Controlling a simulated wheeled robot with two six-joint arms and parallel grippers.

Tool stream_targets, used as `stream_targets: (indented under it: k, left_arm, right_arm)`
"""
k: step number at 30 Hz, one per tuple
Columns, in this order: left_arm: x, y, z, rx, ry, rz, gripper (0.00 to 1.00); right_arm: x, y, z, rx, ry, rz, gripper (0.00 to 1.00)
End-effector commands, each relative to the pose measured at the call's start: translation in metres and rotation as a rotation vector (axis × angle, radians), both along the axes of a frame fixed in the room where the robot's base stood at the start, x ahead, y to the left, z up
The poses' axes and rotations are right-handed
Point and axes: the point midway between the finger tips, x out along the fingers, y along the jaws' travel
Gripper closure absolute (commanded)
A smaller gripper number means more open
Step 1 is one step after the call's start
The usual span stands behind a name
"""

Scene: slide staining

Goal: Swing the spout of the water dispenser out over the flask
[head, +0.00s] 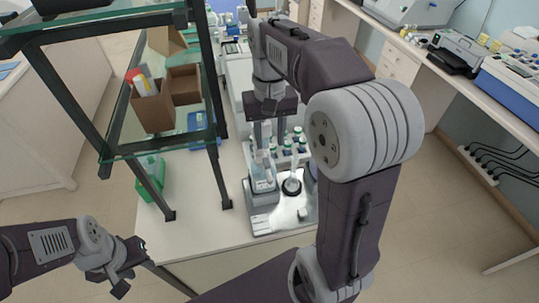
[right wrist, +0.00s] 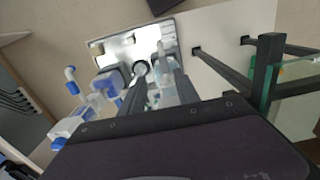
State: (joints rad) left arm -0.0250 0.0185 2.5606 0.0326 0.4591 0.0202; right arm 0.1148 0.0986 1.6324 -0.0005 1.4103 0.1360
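The water dispenser (head: 263,184) is a pale, clear-sided unit at the left of a shiny tray near the bench's front edge. The flask (head: 292,187), with a dark round base, stands on the tray to its right. Both also show in the right wrist view, the flask (right wrist: 140,68) left of the dispenser (right wrist: 165,62). My right gripper (head: 269,143) points down above and behind the dispenser; its two fingers are apart. The spout is hard to make out, and I cannot tell whether a finger touches it. My left gripper (head: 132,268) is open and empty, off the bench at lower left.
The tray (head: 285,220) sits on the white bench. Several capped bottles (head: 290,148) stand behind it. A glass-shelved rack with dark posts (head: 216,165) rises at the left, holding cardboard boxes (head: 152,108). A green container (head: 150,170) stands beneath it. My right arm hides much of the bench's right side.

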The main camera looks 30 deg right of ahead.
Motion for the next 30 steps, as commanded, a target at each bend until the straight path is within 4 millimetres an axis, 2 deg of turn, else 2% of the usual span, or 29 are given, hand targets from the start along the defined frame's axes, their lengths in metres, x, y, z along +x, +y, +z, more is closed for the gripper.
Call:
stream_targets:
  k: [6,10,15,21,22,26,30]
  left_arm:
    - [0.000,0.000,-0.002,0.000,0.000,0.000,0.64]
    - [0.000,0.000,-0.002,0.000,0.000,0.000,0.64]
    - [0.000,0.000,-0.002,0.000,0.000,0.000,0.64]
    - [0.000,0.000,-0.002,0.000,0.000,0.000,0.64]
    - [0.000,0.000,-0.002,0.000,0.000,0.000,0.64]
    - [0.000,0.000,-0.002,0.000,0.000,0.000,0.64]
    - [0.000,0.000,-0.002,0.000,0.000,0.000,0.64]
  right_arm:
    - [-0.001,0.001,-0.047,0.001,0.005,0.001,0.62]
    - [-0.001,0.001,-0.069,0.001,0.004,0.001,0.62]
    - [0.000,0.001,-0.080,0.000,0.001,0.001,0.62]
    - [0.000,0.001,-0.081,0.000,0.000,0.002,0.62]
    - [0.000,0.001,-0.081,0.001,0.000,0.001,0.65]
    - [0.000,0.001,-0.081,0.001,0.000,0.002,1.00]
    - [0.000,0.001,-0.081,0.001,0.000,0.002,1.00]
